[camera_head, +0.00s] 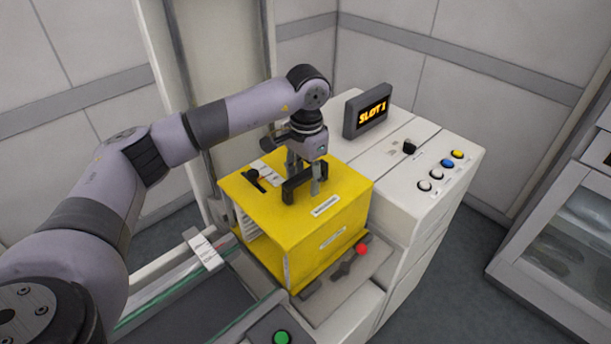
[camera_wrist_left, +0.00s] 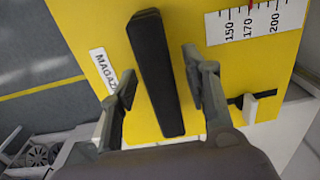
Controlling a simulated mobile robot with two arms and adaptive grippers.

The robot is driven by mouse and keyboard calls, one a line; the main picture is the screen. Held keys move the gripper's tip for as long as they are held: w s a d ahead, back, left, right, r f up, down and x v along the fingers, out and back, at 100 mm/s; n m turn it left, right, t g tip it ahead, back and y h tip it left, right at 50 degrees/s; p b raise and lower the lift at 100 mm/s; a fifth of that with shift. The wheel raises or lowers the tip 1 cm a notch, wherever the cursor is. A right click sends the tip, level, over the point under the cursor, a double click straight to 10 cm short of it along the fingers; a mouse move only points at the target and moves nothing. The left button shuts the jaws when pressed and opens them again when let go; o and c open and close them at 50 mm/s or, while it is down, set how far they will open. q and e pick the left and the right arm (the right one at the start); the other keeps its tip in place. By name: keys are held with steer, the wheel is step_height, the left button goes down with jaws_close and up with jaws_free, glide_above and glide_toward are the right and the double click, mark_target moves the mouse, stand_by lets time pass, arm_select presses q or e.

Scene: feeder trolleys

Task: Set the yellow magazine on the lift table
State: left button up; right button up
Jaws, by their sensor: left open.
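The yellow magazine (camera_head: 312,228) is a box with a black handle (camera_head: 310,180) on its top. It stands upright on a grey plate (camera_head: 345,301) beside the white machine, which appears to be the lift table. Its underside is hidden. My left gripper (camera_head: 303,174) is over the top with its fingers down around the handle. In the left wrist view the open fingers (camera_wrist_left: 160,88) stand on both sides of the handle (camera_wrist_left: 157,70), with gaps between. The yellow top (camera_wrist_left: 205,20) fills much of that view. My right gripper is not in view.
A lever with a red knob (camera_head: 361,250) is close to the magazine's front. The white machine (camera_head: 400,190) carries a "SLOT 1" display (camera_head: 368,110) and several buttons. A dark-bedded conveyor or trolley (camera_head: 185,308) is at the lower left. A glass-fronted cabinet (camera_head: 565,240) stands right.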

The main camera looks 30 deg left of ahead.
arm_select(q)
step_height(320, 180, up, 12)
steer(key=shift+r, duration=0.15)
steer(key=shift+w+d, duration=0.1)
steer(key=shift+d, duration=0.05)
